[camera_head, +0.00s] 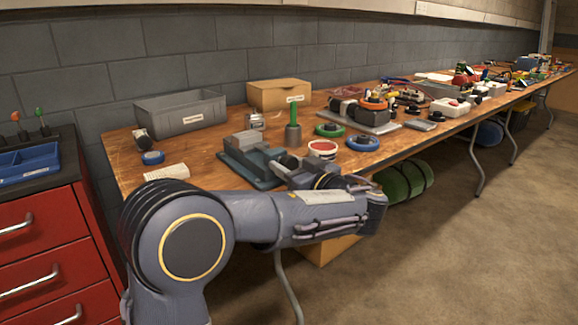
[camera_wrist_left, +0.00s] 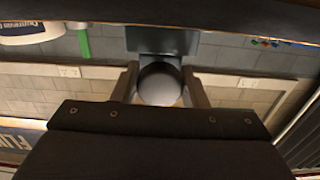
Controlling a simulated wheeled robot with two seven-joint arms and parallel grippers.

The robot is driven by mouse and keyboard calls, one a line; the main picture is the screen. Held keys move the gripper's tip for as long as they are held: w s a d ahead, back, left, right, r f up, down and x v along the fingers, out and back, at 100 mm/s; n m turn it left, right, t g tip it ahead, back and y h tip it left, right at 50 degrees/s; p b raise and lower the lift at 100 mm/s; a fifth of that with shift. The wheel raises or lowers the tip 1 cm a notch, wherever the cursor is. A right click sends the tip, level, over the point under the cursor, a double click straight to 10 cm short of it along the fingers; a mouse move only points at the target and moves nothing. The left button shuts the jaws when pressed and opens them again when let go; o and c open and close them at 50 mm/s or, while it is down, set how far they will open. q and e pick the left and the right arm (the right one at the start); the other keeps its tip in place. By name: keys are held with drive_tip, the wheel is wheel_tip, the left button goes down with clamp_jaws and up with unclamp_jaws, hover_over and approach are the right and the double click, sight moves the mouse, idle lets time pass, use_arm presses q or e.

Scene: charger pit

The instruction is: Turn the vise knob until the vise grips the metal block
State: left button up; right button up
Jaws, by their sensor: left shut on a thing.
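The blue-grey vise (camera_head: 262,178) stands near the front edge of the wooden workbench, with a light grey metal block (camera_head: 246,138) at its jaws. I cannot tell from here whether the jaws touch the block. My left gripper (camera_head: 296,172) is at the near right end of the vise, its fingers mostly hidden behind my arm. In the left wrist view, the round grey vise knob (camera_wrist_left: 159,84) sits between the two fingers, which are shut on it. The vise body (camera_wrist_left: 162,40) shows beyond the knob. My right gripper is not in view.
A grey bin (camera_head: 181,113) and a cardboard box (camera_head: 279,95) stand along the wall. A red drawer cabinet (camera_head: 40,240) stands left.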

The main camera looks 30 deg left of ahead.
use_arm(q)
drive_tip(key=m+p, duration=0.1)
drive_tip(key=m, duration=0.2)
drive_tip(key=shift+m, duration=0.4)
drive_tip(key=m+p, duration=0.1)
drive_tip(key=m, duration=0.1)
drive_tip(key=shift+s+r+m, duration=0.1)
drive_tip(key=shift+m, duration=0.3)
drive_tip(key=m+p, duration=0.2)
drive_tip(key=m, duration=0.1)
drive_tip(key=shift+r+m, duration=0.1)
drive_tip(key=shift+m, duration=0.2)
drive_tip(key=m+p, duration=0.3)
drive_tip(key=shift+m, duration=0.3)
drive_tip(key=m+p, duration=1.5)
drive_tip(key=p, duration=0.1)
drive_tip(key=shift+r+p, duration=0.15)
drive_tip(key=shift+p, duration=0.15)
drive_tip(key=shift+f+m+p, duration=0.2)
drive_tip(key=shift+m+p, duration=1.3)
drive_tip(key=shift+m, duration=0.2)
